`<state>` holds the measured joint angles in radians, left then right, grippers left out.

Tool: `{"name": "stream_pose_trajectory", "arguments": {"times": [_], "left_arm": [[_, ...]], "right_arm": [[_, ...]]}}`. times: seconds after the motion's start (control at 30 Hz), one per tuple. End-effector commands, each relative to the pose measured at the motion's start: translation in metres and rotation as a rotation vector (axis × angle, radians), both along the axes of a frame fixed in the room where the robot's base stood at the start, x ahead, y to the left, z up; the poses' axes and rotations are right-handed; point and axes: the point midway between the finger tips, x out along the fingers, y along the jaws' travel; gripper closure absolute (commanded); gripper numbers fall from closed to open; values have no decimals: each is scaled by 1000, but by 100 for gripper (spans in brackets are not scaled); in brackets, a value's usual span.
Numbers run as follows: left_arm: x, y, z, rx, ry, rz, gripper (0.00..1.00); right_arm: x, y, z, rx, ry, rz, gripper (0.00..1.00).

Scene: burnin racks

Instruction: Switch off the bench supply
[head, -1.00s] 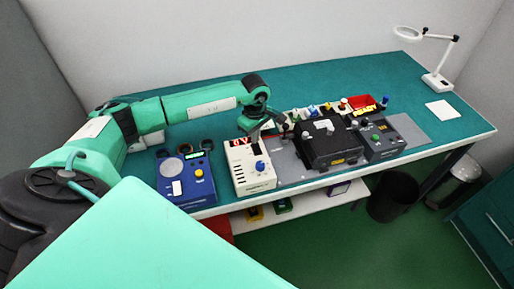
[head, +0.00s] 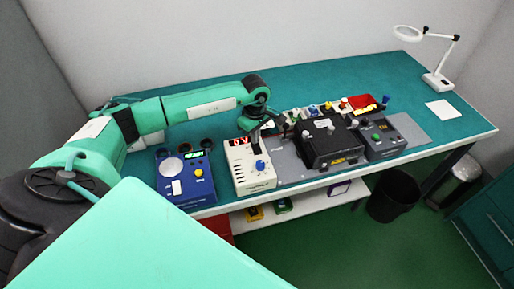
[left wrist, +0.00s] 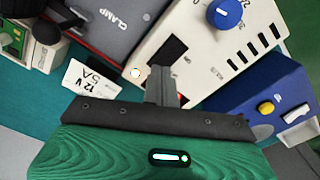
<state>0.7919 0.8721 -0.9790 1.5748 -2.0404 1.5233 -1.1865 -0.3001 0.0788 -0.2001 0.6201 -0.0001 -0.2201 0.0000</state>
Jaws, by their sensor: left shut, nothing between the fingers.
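The bench supply (head: 240,180) is a cream box at the front of the teal bench, with a red lit display (head: 241,141) that seems to read 0 V and a blue knob (head: 260,165). In the left wrist view its blue knob (left wrist: 225,12), a dark display window (left wrist: 168,57) and a small round pale button (left wrist: 136,73) show. My left gripper (head: 256,138) is shut and empty, over the supply's back end by the display. In the left wrist view its fingers (left wrist: 161,75) reach over the panel beside the button; contact cannot be told. My right gripper is out of view.
A blue instrument (head: 172,194) stands left of the supply. A black clamp box (head: 330,148) and a dark grey unit (head: 382,139) stand to the right. A card marked 12 V 5A (left wrist: 91,78) lies behind the supply.

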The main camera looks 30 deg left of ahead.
Motion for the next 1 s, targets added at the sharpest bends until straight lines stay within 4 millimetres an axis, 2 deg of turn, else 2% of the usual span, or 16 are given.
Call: {"name": "stream_pose_trajectory", "arguments": {"times": [0.83,1.0], "left_arm": [[0,0,-14,0,0,0,100],[0,0,-11,0,0,0,100]], "right_arm": [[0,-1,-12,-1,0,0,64],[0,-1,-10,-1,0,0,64]]}}
